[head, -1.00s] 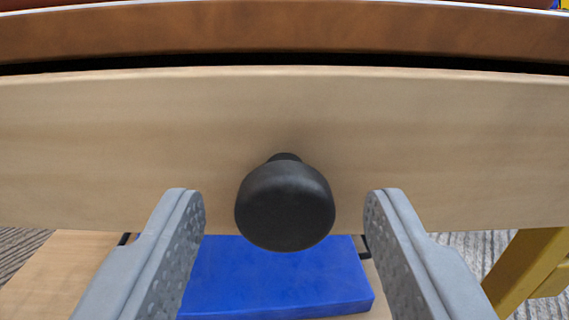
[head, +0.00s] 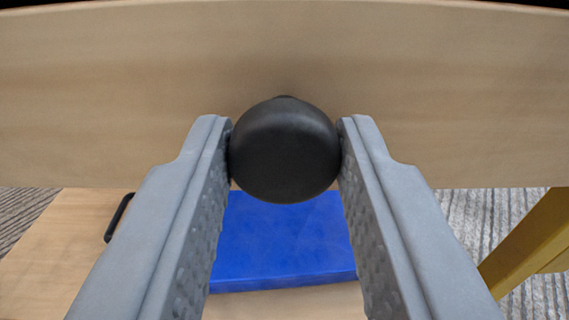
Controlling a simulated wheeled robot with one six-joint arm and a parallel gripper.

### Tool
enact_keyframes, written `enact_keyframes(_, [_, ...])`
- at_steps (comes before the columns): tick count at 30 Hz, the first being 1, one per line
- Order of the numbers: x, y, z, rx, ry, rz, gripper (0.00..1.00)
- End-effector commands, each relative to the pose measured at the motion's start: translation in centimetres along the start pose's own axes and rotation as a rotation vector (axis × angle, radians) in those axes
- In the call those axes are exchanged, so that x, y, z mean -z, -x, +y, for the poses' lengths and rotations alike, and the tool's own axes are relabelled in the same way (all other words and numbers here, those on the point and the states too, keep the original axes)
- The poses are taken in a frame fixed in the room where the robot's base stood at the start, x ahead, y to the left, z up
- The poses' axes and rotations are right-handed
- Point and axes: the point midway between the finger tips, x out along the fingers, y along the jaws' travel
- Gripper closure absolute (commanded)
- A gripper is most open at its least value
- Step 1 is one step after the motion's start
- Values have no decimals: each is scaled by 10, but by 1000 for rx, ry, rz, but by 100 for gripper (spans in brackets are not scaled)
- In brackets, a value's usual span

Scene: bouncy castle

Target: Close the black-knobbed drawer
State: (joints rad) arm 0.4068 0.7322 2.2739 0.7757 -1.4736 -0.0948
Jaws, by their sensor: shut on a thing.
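The drawer front (head: 110,95) is pale wood and spans the full width of the head view. Its round black knob (head: 284,150) sticks out toward me in the middle. My gripper (head: 285,150) is shut on the knob, with one grey finger touching its left side and the other its right side. The knob's stem is mostly hidden behind its round head. A thin dark strip shows above the drawer's top edge; how far the drawer stands out cannot be told.
Below the drawer front lies a blue block (head: 285,240) on a light wooden surface (head: 50,260) with a black handle (head: 118,217). A yellow post (head: 530,245) stands at the right. Grey striped flooring (head: 465,215) shows at both sides.

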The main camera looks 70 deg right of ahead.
Motion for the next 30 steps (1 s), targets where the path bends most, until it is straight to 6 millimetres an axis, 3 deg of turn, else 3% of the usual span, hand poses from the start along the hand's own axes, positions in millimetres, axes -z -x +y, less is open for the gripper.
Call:
enact_keyframes(3, [0,-15,1,-1,0,0,100])
enact_keyframes(11, [1,-18,0,0,-1,1,100])
enact_keyframes(12, [1,-18,0,0,-1,1,66])
enact_keyframes(15, [1,-18,0,0,-1,1,48])
enact_keyframes(25, [0,-15,0,0,0,0,48])
enact_keyframes(30, [0,2,-1,1,0,0,48])
